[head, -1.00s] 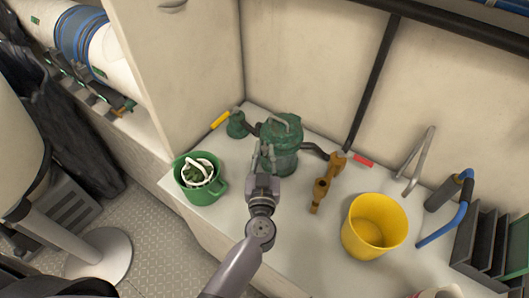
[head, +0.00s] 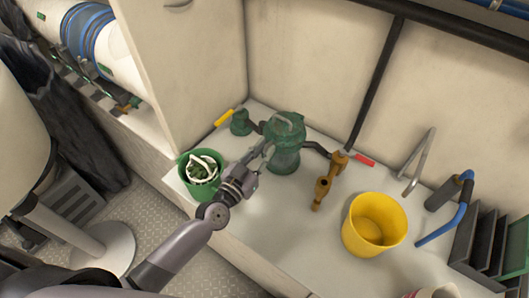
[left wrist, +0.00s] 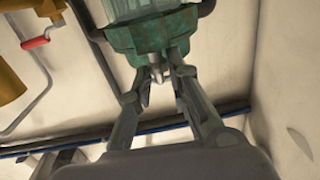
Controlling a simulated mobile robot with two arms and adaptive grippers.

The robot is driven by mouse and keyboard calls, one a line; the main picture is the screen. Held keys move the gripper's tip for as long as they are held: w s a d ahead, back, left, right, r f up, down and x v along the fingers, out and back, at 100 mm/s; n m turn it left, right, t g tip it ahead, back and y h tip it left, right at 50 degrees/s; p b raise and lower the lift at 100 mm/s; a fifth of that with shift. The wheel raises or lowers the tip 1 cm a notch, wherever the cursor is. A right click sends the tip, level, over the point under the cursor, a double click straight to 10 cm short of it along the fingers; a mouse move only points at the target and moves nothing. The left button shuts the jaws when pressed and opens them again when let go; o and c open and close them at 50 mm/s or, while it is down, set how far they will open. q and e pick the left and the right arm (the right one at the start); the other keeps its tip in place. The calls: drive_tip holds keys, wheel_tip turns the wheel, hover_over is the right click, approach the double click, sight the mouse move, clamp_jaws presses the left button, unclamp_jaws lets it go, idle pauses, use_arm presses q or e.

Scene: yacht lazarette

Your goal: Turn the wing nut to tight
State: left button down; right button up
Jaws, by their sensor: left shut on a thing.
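A green strainer body (head: 285,155) with a clear-looking section and a grey bail over its top stands on the white counter. My left gripper (head: 266,147) reaches in from the lower left and its fingertips are at the strainer's left side. In the left wrist view the strainer (left wrist: 150,32) fills the top middle. There a small grey metal piece, which looks like the wing nut (left wrist: 156,68), sits between the fingertips (left wrist: 160,78), and the fingers are shut on it. In the head view the wing nut is too small to make out. My right gripper is not in view.
A green bucket (head: 187,185) with coiled white and green things stands left of my left arm. A brass valve (head: 322,188) with a red handle (head: 364,160) is right of the strainer, then a yellow bucket (head: 350,230). The counter (head: 275,220) in front is clear.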

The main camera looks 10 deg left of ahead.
use_arm(q)
drive_tip(key=shift+h, duration=0.3)
drive_tip(key=c, duration=1.5)
unclamp_jaws()
drive_tip(key=shift+s+a, duration=0.1)
drive_tip(key=v, duration=1.1)
drive_tip(key=shift+s+a+r, duration=0.1)
drive_tip(key=shift+s+r, duration=0.05)
drive_tip(key=shift+s, duration=0.25)
